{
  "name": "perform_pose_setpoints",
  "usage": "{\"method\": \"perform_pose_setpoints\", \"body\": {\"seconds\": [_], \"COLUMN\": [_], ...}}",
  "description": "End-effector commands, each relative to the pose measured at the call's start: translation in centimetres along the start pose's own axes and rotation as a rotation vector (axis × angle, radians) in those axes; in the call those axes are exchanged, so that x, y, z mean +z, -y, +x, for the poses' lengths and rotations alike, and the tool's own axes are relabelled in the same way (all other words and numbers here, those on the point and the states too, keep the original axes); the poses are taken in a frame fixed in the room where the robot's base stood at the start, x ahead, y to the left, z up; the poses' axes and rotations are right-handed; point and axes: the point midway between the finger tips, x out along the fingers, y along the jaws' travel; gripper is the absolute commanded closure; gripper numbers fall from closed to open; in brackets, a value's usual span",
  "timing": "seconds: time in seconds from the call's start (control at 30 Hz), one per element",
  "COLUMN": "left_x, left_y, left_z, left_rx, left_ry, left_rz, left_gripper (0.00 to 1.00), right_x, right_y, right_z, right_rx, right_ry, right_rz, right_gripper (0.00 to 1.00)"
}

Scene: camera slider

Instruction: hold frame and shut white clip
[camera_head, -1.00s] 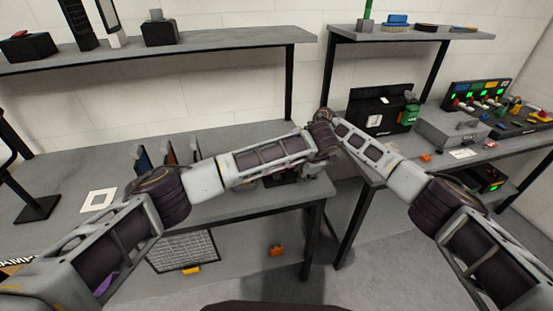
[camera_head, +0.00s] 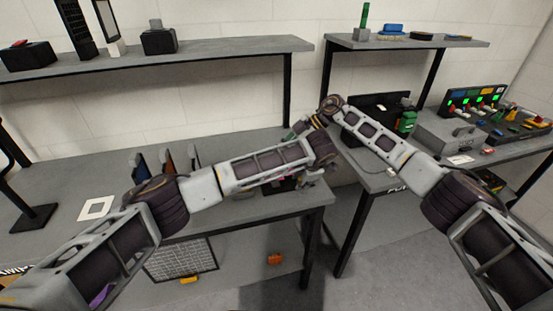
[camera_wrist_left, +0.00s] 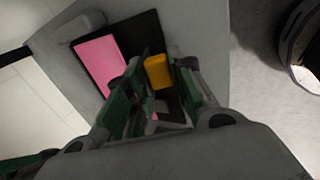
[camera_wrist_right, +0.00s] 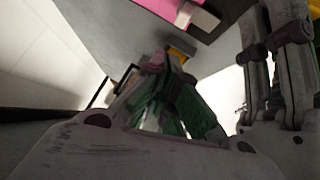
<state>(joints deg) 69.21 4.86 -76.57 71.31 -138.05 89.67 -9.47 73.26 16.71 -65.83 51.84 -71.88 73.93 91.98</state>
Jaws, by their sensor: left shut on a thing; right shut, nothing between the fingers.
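The frame (camera_wrist_left: 147,33), a black plate with a pink panel (camera_wrist_left: 101,55), lies beyond my left gripper in the left wrist view. A yellow block (camera_wrist_left: 158,72) sits at its edge. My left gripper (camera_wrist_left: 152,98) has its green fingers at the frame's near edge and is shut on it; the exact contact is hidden. My right gripper (camera_wrist_right: 172,85) is shut and empty, apart from the frame in the right wrist view. There, a pale grey-white block (camera_wrist_right: 203,18), possibly the white clip, shows beside the pink panel. In the head view my arms mostly hide the frame.
The left table (camera_head: 75,175) holds a white square (camera_head: 97,208) and several upright plates. The right table (camera_head: 395,180) bears a grey box (camera_head: 450,132) and a switch panel. A shelf (camera_head: 220,48) runs above. A gap separates the tables.

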Motion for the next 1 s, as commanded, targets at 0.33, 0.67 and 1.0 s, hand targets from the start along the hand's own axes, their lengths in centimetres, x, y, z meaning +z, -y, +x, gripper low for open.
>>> {"method": "perform_pose_setpoints", "body": {"seconds": [0.33,0.67,1.0], "left_x": [0.0,0.0,0.0], "left_y": [0.0,0.0,0.0], "left_z": [0.0,0.0,0.0], "left_rx": [0.0,0.0,0.0], "left_ry": [0.0,0.0,0.0], "left_rz": [0.001,0.001,0.001], "left_gripper": [1.0,1.0,0.72], "right_x": [0.1,0.1,0.1], "right_y": [-0.9,-1.1,-1.1], "right_z": [-4.8,-6.1,-6.0], "right_rx": [0.002,0.0,0.0], "right_ry": [0.0,-0.001,-0.001], "right_rz": [-0.001,0.0,0.0], "right_gripper": [1.0,1.0,1.0]}}
